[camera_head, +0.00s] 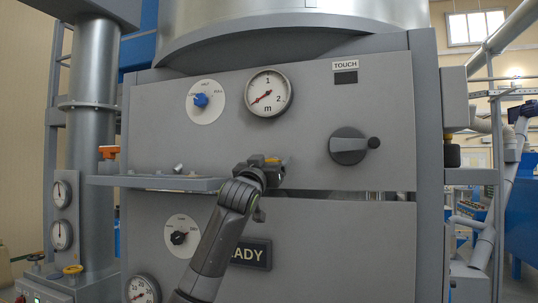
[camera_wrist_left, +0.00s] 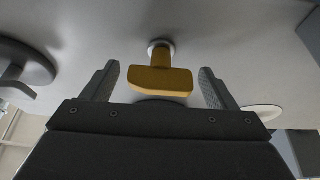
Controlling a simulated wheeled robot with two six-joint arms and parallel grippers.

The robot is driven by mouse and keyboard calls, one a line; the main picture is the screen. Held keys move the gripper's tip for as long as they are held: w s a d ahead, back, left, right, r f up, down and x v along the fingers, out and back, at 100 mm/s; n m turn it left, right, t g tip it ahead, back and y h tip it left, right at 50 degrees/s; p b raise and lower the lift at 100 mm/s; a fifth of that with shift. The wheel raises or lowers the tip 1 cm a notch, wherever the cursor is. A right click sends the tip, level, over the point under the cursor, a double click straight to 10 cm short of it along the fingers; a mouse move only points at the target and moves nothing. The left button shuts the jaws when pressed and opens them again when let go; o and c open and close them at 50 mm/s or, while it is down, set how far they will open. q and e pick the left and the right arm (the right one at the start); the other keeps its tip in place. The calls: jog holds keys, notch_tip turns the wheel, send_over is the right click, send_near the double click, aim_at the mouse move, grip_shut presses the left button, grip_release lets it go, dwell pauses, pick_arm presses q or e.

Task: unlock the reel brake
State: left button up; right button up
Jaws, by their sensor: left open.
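A yellow T-shaped handle (camera_wrist_left: 160,80) sticks out from the grey panel on a short stem with a pale round collar. It shows in the head view as a small yellow patch (camera_head: 272,160) at my left gripper. My left gripper (camera_head: 266,172) is open in front of the panel. In the left wrist view its two fingers stand either side of the handle, with a gap on each side. I see no label naming the reel brake. My right gripper is not in view.
A grey crank knob (camera_head: 348,146) is right of the gripper. A blue-knobbed dial (camera_head: 205,101) and a gauge (camera_head: 268,93) are above. A grey shelf (camera_head: 150,183) juts out at the left, and a black-knobbed dial (camera_head: 181,237) sits lower left.

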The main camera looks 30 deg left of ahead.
pick_arm(q)
jog(key=shift+w+r, duration=0.1)
jog(key=shift+w, duration=0.15)
jog(key=shift+c, duration=0.3)
